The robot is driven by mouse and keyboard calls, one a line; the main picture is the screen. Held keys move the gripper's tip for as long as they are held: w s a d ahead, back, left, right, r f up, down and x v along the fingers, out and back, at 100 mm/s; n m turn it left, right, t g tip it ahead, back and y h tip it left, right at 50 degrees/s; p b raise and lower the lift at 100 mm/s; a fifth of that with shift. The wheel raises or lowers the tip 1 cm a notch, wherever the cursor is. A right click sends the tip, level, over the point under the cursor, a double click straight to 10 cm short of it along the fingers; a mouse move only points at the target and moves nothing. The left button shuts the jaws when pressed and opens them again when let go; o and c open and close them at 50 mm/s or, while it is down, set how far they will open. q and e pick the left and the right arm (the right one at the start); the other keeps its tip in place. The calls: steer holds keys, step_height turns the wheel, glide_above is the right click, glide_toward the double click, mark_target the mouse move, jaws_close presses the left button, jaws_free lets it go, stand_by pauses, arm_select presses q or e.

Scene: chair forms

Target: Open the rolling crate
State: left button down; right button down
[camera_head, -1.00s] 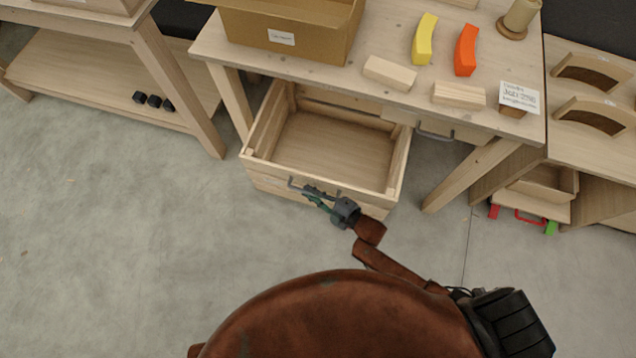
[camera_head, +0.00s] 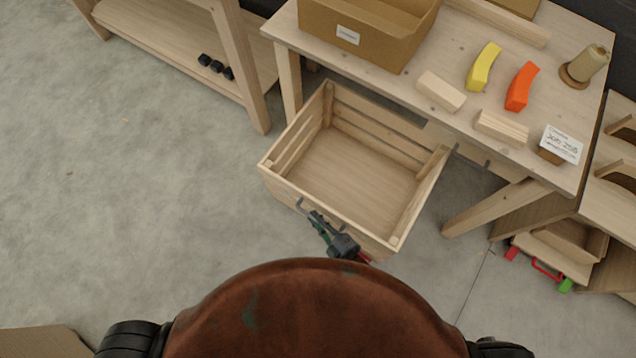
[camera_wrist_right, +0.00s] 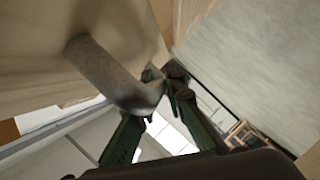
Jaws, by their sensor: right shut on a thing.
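The rolling crate (camera_head: 290,205) is a pale slatted wooden box, empty inside, standing out in front of the workbench in the head view. A grey bar handle (camera_head: 306,207) is on its front wall. My right gripper (camera_head: 318,220) is at that handle. In the right wrist view the gripper's dark green fingers (camera_wrist_right: 165,90) are shut on the grey handle (camera_wrist_right: 108,75), close to the wooden front. My left gripper is not in view.
The workbench (camera_head: 410,95) carries a cardboard box (camera_head: 375,35), yellow (camera_head: 483,67) and orange (camera_head: 521,86) curved pieces, wooden blocks and a twine spool (camera_head: 585,66). A shelf table (camera_head: 190,50) stands at the left. Floor (camera_head: 130,200) is clear left of the crate.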

steer(key=shift+f, duration=0.1)
steer(key=c, duration=2)
jaws_free()
steer(key=shift+o, duration=0.2)
step_height(320, 180, up, 10)
steer(key=shift+r, duration=0.1)
